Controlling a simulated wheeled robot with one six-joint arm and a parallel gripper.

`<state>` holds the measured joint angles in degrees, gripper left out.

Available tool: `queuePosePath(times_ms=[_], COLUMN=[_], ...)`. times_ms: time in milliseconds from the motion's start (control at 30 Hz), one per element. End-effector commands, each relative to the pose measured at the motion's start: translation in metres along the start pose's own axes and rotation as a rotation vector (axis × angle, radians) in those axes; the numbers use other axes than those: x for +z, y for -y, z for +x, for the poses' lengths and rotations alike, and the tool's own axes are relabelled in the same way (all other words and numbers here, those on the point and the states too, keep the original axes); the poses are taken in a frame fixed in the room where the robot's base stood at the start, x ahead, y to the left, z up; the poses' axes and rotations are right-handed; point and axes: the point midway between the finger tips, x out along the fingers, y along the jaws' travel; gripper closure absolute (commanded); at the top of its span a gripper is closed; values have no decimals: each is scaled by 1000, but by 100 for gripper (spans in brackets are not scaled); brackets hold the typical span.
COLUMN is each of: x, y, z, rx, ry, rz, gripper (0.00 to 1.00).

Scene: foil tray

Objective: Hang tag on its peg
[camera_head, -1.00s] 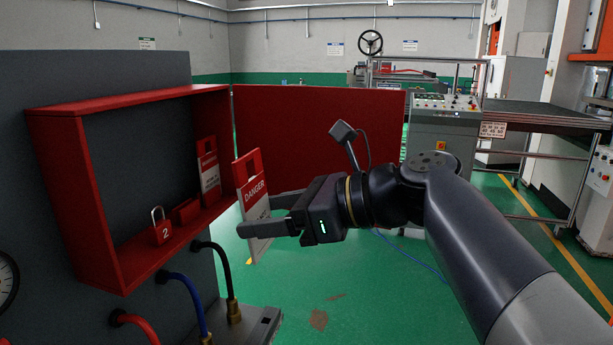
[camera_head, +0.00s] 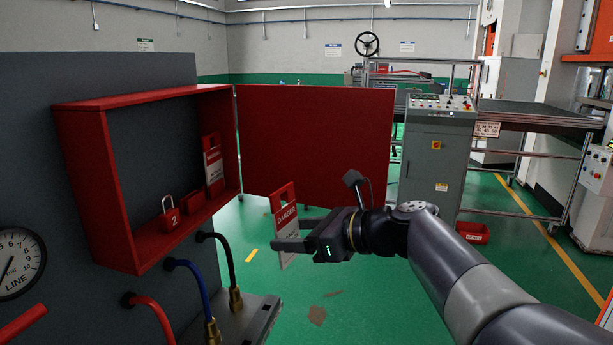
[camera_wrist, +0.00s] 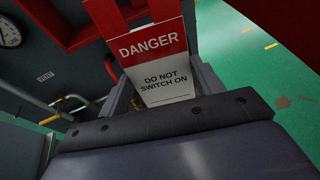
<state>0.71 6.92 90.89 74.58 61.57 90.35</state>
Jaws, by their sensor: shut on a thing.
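The red and white DANGER tag (camera_head: 287,222) is held upright in my gripper (camera_head: 283,243), in the open air right of the red cabinet and in front of its open door. In the wrist view the tag (camera_wrist: 160,75) faces the camera, reading "DANGER DO NOT SWITCH ON". My gripper (camera_wrist: 157,95) is shut on it, with a finger on each side of its lower part. The tag's top is cut off in the wrist view. I cannot make out the peg in either view.
The open-fronted red cabinet (camera_head: 93,190) holds a red padlock (camera_head: 170,220), a small red block (camera_head: 194,202) and another tag (camera_head: 213,168). Its red door (camera_head: 315,140) stands open.

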Motion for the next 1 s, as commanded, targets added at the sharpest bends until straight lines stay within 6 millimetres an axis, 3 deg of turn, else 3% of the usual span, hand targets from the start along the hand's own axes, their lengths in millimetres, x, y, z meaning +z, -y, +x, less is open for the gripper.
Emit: queuePosePath(times_ms=[200, 333, 533, 800, 1000], x=[-96, -139, -196, -264, -293], y=[70, 91, 109, 119, 120], z=[2, -4, -14, -29, -38], rx=[-277, -397, -533, -672, -733], ry=[-8, -6, -8, -6, -1], rz=[102, 137, 178, 220, 233], gripper=[59, 59, 59, 59, 59])
